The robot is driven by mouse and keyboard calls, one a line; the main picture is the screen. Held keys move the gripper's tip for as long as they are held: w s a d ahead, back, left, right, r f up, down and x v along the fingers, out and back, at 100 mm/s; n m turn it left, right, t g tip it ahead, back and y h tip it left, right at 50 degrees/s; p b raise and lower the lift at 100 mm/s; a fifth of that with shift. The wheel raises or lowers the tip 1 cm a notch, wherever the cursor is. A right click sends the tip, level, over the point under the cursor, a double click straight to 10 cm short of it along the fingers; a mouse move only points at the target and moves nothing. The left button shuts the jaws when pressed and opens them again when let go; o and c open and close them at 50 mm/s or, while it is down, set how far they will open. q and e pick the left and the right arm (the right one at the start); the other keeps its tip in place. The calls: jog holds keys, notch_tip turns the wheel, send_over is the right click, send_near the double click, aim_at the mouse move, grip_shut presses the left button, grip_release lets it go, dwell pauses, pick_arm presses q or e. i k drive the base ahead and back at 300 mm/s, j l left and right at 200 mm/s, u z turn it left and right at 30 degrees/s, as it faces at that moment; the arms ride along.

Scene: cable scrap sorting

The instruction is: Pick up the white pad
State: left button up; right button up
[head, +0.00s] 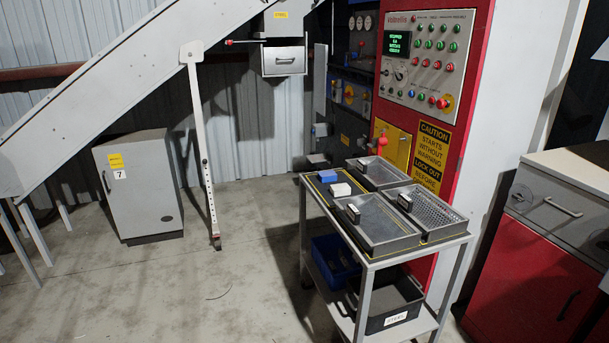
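A small white block, which looks like the white pad (341,189), lies at the left end of the top of a grey cart (472,237). It sits just in front of a blue block (327,176), on a dark area with a yellow outline. Neither of my grippers shows in the head view, and nothing touches the pad.
Metal trays stand right of the pad: a front tray (375,245), a back tray (402,181) and a perforated tray (457,231). A blue bin (322,245) and a dark bin (383,326) sit below. A red control panel (470,35) rises behind. Floor at left is open.

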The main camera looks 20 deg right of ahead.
aim_at(337, 189)
jog(key=i+j+z, duration=0.1)
jog(key=i, duration=1.25)
